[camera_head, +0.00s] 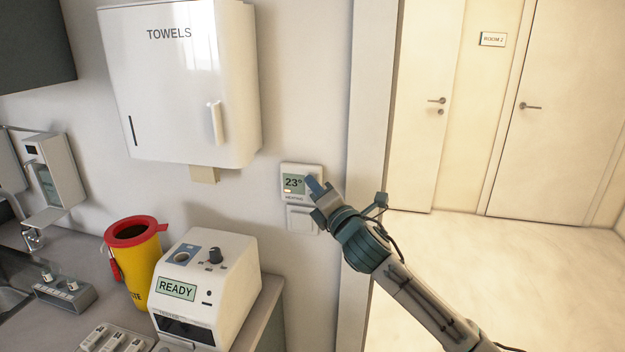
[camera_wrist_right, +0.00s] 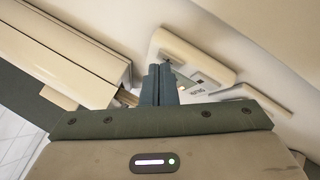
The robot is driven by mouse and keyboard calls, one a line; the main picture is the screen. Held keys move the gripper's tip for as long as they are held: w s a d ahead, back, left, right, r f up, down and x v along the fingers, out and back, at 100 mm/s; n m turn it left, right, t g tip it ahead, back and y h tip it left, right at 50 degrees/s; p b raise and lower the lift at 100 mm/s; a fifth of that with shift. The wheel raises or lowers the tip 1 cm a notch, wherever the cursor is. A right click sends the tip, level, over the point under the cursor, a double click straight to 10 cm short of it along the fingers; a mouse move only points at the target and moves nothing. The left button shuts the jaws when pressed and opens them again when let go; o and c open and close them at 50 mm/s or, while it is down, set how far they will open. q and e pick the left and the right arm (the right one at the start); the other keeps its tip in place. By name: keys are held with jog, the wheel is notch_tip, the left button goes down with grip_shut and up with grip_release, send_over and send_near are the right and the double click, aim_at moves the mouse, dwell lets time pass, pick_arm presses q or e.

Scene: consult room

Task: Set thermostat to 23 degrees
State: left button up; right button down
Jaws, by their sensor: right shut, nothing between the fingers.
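The white thermostat (camera_head: 287,192) is on the wall below and right of the towel cabinet, and its display reads 23°. My right gripper (camera_head: 314,184) is shut and empty, with its fingertips at the right side of the thermostat, over where its controls would be. I cannot tell whether the tips touch it. In the right wrist view, the shut fingers (camera_wrist_right: 160,68) point at the thermostat (camera_wrist_right: 196,62), hiding part of it. My left gripper is not in view.
A white plate (camera_head: 300,220) is on the wall just below the thermostat. The white towel cabinet (camera_head: 170,90) hangs to the upper left. A READY tester (camera_head: 235,262) and a yellow bin (camera_head: 143,270) stand on the counter. Doors (camera_head: 555,110) and open floor lie to the right.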

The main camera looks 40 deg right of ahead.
jog(key=shift+s+a, duration=0.1)
jog(key=shift+s+a+p, duration=0.3)
jog(key=shift+s+a, duration=0.1)
jog(key=s+a+p, duration=0.1)
jog(key=s+a, duration=0.2)
jog(key=shift+s+a+p, duration=0.1)
jog(key=shift+a+p, duration=0.3)
dwell(0.3)
jog(key=shift+f, duration=0.1)
dwell(0.6)
